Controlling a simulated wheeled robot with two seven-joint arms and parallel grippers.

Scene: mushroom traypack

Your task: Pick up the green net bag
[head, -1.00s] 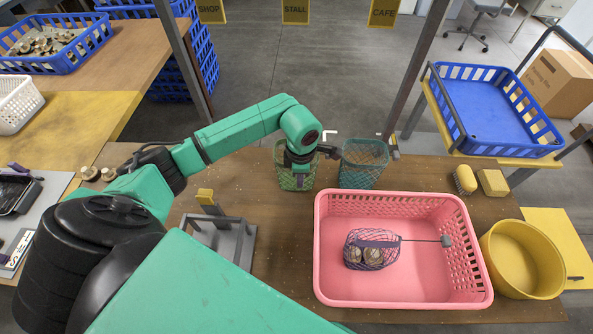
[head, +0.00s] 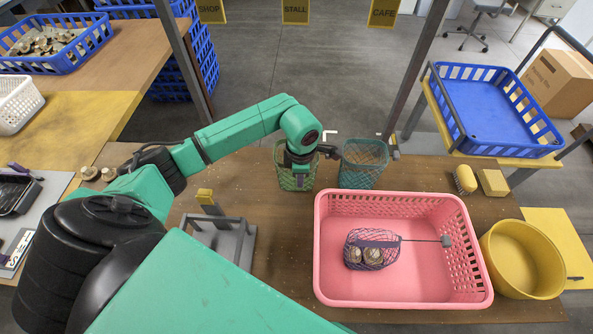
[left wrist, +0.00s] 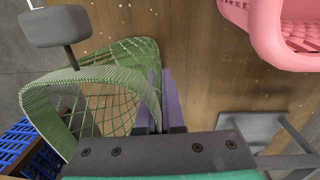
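The green net bag (head: 288,180) stands open-mouthed at the far side of the brown table. My left gripper (head: 301,181) reaches down at its right front side. In the left wrist view the bag's pale green rim and netting (left wrist: 95,88) fill the left half. The purple fingers of my left gripper (left wrist: 161,100) are close together at the edge of the bag and look shut on its netting. The fingertips are partly hidden by the net. I cannot tell whether the bag is clear of the table. My right gripper is not in view.
A teal net bag (head: 362,168) stands close on the right. A pink crate (head: 330,285) in front holds a purple net bag (head: 371,249) with mushrooms. A grey metal stand (head: 222,238) is at the left front. A yellow tub (head: 522,262) and blue crate (head: 495,108) are farther right.

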